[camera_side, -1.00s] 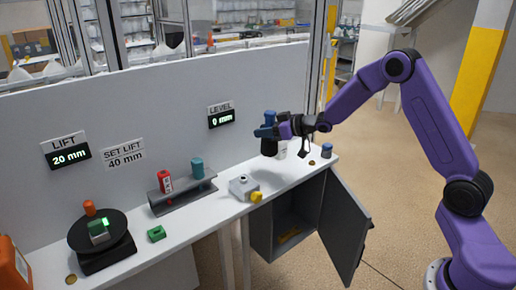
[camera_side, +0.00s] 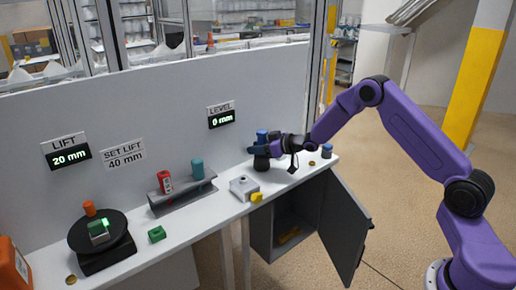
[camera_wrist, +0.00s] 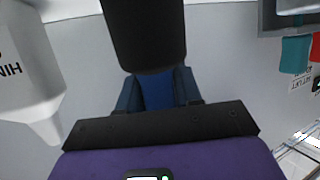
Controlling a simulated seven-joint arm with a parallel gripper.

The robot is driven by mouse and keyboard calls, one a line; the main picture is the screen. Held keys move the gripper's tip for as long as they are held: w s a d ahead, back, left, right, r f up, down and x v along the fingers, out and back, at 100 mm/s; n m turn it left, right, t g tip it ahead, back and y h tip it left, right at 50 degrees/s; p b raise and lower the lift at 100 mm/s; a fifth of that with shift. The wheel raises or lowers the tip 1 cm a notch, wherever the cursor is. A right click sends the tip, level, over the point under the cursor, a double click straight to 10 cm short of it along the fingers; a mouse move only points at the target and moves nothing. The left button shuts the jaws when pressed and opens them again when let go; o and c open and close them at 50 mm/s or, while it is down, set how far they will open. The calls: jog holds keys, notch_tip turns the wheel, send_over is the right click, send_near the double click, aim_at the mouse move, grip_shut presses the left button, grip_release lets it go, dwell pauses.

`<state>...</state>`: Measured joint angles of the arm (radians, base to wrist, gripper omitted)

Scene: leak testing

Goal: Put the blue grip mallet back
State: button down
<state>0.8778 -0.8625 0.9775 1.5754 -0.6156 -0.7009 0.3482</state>
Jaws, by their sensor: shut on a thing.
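The blue grip mallet (camera_side: 262,135) is upright in my gripper (camera_side: 259,149), with its blue end up and its black part (camera_side: 261,164) down, at or just above the bench. I cannot tell whether it touches the bench. In the wrist view the black part of the mallet (camera_wrist: 145,35) fills the top middle, and my gripper (camera_wrist: 157,92) is shut around the blue grip. No holder for the mallet is clear in view.
A white bottle (camera_wrist: 25,75) is close beside the mallet in the wrist view. A rack (camera_side: 182,194) holds red and teal items. A blue-topped piece (camera_side: 327,150) stands at the right end. The cabinet door (camera_side: 345,225) hangs open.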

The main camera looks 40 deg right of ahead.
jog(key=c, duration=0.8)
grip_release()
jog(key=shift+f, duration=0.2)
jog(key=shift+o, duration=0.2)
jog(key=shift+r, duration=0.15)
